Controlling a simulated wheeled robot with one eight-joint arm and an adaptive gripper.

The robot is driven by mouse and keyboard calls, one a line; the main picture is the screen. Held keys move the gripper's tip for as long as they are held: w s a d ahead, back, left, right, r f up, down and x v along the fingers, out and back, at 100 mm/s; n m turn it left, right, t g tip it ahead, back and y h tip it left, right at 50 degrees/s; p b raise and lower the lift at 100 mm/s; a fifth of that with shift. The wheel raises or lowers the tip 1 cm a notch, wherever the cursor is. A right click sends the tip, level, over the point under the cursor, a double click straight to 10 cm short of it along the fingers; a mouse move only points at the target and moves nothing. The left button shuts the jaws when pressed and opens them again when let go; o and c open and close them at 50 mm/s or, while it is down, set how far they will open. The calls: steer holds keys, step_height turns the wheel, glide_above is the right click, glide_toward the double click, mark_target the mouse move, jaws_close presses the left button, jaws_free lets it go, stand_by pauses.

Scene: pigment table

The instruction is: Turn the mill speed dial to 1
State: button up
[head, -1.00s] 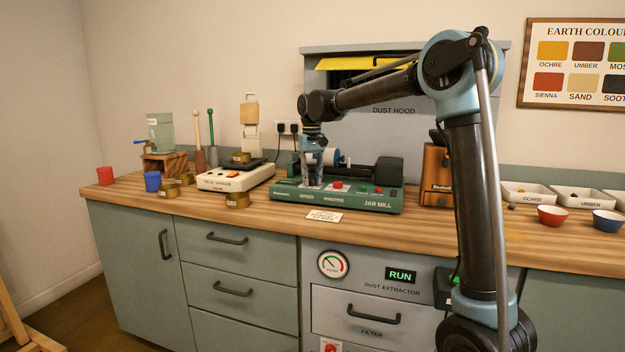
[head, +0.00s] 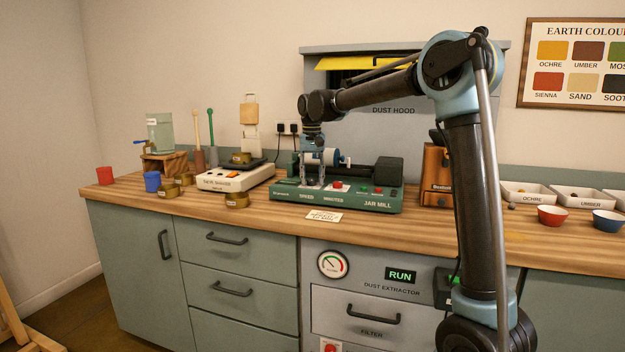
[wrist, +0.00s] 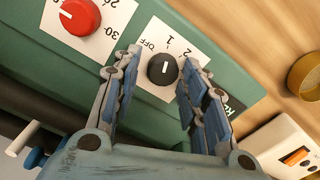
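The mill speed dial (wrist: 162,69) is a small black knob with a white line, on a white plate (wrist: 148,35) marked OFF, 1 and 2. In the wrist view its white line points about at 1. My gripper (wrist: 162,57) is open, one finger on each side of the dial, with a visible gap on both sides. The green jar mill (head: 352,203) stands on the counter; in the head view my gripper (head: 312,184) hangs over its left front, hiding the dial.
A red minutes dial (wrist: 80,16) sits beside the speed dial. A white card (head: 324,216) lies before the mill. To the left are a cream sieve shaker (head: 222,181) and a brass pot (head: 237,200). A dust hood (head: 420,130) rises behind.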

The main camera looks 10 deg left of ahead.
steer(key=shift+s, duration=0.15)
step_height(320, 180, up, 12)
stand_by(0.7)
